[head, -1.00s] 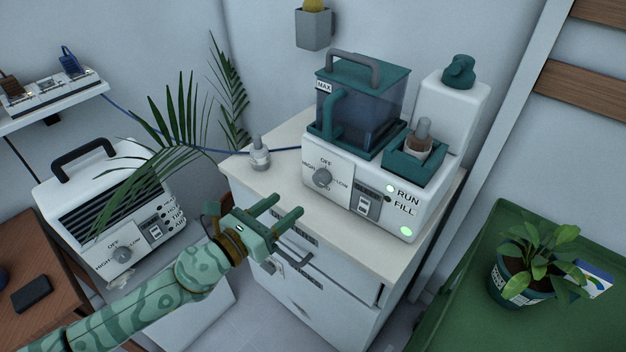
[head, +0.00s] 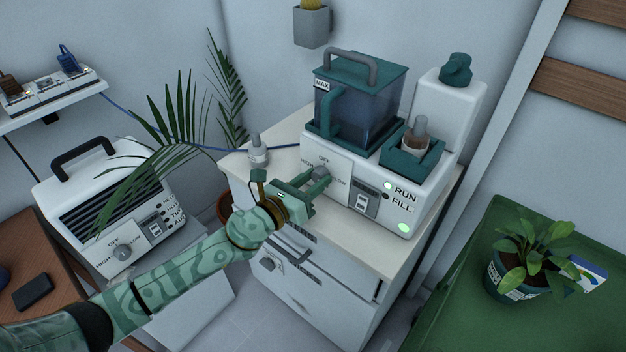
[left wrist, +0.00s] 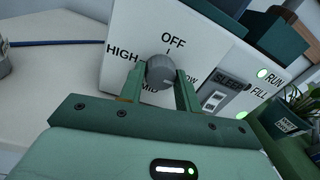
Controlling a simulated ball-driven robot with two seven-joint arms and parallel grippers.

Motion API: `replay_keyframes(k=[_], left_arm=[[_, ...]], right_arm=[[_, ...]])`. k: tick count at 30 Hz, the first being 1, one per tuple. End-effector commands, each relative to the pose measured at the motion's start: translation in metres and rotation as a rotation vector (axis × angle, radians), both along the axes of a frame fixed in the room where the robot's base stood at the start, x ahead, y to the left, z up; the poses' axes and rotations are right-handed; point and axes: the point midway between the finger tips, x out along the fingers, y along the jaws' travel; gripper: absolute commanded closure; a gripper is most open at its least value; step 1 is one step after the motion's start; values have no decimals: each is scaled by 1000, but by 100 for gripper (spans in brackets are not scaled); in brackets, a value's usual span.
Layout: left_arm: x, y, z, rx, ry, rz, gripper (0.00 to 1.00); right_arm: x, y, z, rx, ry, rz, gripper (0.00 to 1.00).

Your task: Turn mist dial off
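The mist dial (head: 321,172) is a round grey knob on the white front panel of the humidifier (head: 350,185), with OFF, HIGH, LOW and MID around it. It also shows in the left wrist view (left wrist: 160,69), below the word OFF; which mark it points to is not clear. My left gripper (head: 310,186) is in front of the panel. In the left wrist view its two fingers (left wrist: 159,88) are apart, one on each side of the dial, with small gaps visible. My right gripper is not in view.
A similar dial (head: 122,252) is on the white heater (head: 105,195) at left. Palm fronds (head: 170,140) hang near my left arm. A small grey-white object (head: 258,150) stands on the cabinet top. A potted plant (head: 520,270) is on the green table at right.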

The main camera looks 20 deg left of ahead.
Motion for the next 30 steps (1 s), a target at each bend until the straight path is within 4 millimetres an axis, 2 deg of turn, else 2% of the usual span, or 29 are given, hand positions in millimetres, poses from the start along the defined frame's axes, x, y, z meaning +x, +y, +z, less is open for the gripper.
replay_keyframes(k=[14, 30], left_arm=[[0, 0, -1, -75, 28, 1, 89], [0, 0, 0, -505, 182, 2, 89]], right_arm=[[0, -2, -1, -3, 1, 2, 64], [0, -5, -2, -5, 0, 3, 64]])
